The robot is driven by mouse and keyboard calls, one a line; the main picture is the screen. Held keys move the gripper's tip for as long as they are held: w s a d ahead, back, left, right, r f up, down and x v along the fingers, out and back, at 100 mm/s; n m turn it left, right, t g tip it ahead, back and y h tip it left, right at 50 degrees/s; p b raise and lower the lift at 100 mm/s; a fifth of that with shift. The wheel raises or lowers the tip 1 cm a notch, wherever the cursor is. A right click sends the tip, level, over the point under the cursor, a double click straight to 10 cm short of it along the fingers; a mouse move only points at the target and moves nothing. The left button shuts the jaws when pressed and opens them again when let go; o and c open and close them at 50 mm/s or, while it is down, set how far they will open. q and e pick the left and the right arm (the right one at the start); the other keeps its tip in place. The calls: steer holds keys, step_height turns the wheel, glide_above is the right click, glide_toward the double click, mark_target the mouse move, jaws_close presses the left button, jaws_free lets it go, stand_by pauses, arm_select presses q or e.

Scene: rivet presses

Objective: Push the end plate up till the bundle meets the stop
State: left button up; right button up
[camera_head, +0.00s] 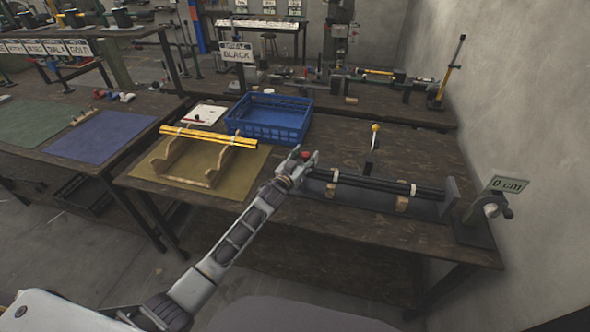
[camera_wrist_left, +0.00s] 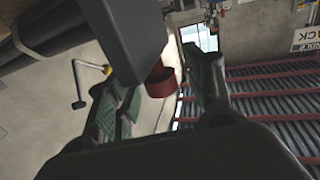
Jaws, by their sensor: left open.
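The bundle of black rods (camera_head: 380,184) lies across wooden cradles on the right bench, wrapped with pale bands. It also shows in the left wrist view (camera_wrist_left: 62,22). A grey upright stop plate (camera_head: 449,196) stands by the bundle's right end; I cannot tell whether they touch. My left gripper (camera_head: 302,162) is at the bundle's left end, by a red knob (camera_head: 305,155). In the left wrist view the red knob (camera_wrist_left: 160,80) sits between the open green-padded fingers. A dark grey block (camera_wrist_left: 112,38), apparently the end plate, hides part of the view there. My right gripper is not in view.
A lever with a yellow ball (camera_head: 375,128) stands behind the bundle. A blue crate (camera_head: 270,118) and a wooden rack with yellow rods (camera_head: 208,137) stand left.

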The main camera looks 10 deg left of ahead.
arm_select(q)
steer(key=v, duration=1.1)
steer(key=shift+s, duration=0.35)
steer(key=shift+a, duration=0.1)
steer(key=shift+f, duration=0.1)
stand_by(0.6)
